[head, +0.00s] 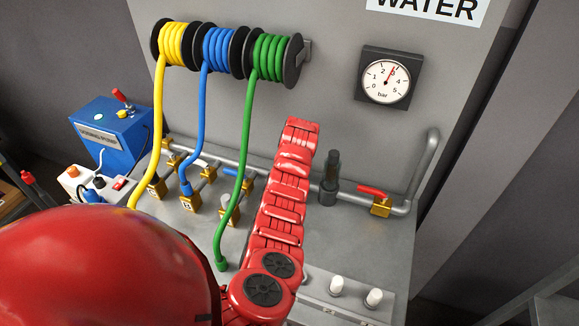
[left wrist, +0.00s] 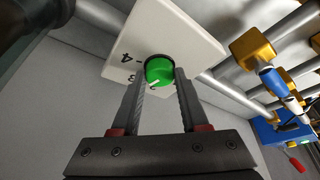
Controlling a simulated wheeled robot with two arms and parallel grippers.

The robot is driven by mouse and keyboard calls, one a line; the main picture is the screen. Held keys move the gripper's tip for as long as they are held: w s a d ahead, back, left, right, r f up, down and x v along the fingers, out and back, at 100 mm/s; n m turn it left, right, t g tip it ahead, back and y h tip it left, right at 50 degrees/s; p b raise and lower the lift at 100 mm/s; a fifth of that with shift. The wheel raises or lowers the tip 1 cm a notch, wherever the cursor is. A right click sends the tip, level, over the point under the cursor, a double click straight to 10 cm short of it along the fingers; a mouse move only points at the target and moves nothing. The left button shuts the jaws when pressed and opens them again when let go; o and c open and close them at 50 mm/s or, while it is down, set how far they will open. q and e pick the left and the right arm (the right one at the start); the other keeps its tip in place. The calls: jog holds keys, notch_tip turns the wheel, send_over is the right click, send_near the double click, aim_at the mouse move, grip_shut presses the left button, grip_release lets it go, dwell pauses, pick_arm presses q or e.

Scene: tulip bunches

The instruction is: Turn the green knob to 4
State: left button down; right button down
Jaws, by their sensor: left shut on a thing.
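The green knob (left wrist: 159,71) sits on a white plate (left wrist: 178,32) in the left wrist view. A pale pointer line on the knob points down and slightly left in that picture. A printed 4 with a tick is left of the knob; other figures near the fingers are partly hidden. My left gripper (left wrist: 160,77) has a finger on each side of the knob and is shut on it. In the head view the knob and the left gripper are not visible; my red arm covers much of the front. My right gripper is in neither view.
A pressure gauge (head: 386,82) on the grey panel reads about 3 bar. Yellow, blue and green (head: 271,55) hoses hang from reels. Brass valves (head: 191,202) sit on pipes below. A red-handled valve (head: 381,207) is at right. A blue box (head: 112,132) stands at left.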

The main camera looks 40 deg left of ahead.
pick_arm(q)
jog(key=m+b, duration=0.1)
jog(key=m+t+b, duration=0.1)
jog(key=shift+a+f+m+h, duration=0.2)
jog(key=shift+m+h, duration=0.1)
jog(key=shift+m, duration=0.1)
jog(key=m+h+b, duration=0.1)
jog(key=m+b, duration=0.2)
jog(key=b, duration=0.1)
jog(key=m+t+h+b, duration=0.1)
jog(key=m+b, duration=0.2)
jog(key=b, duration=0.1)
jog(key=shift+s+a+m+h, duration=0.1)
jog(key=shift+s+m+h, duration=0.05)
jog(key=shift+m+h, duration=0.2)
jog(key=shift+r+m+h+b, duration=0.2)
jog(key=shift+m+h+b, duration=0.15)
jog(key=shift+m+b, duration=0.85)
jog(key=shift+c, duration=2.1)
grip_release()
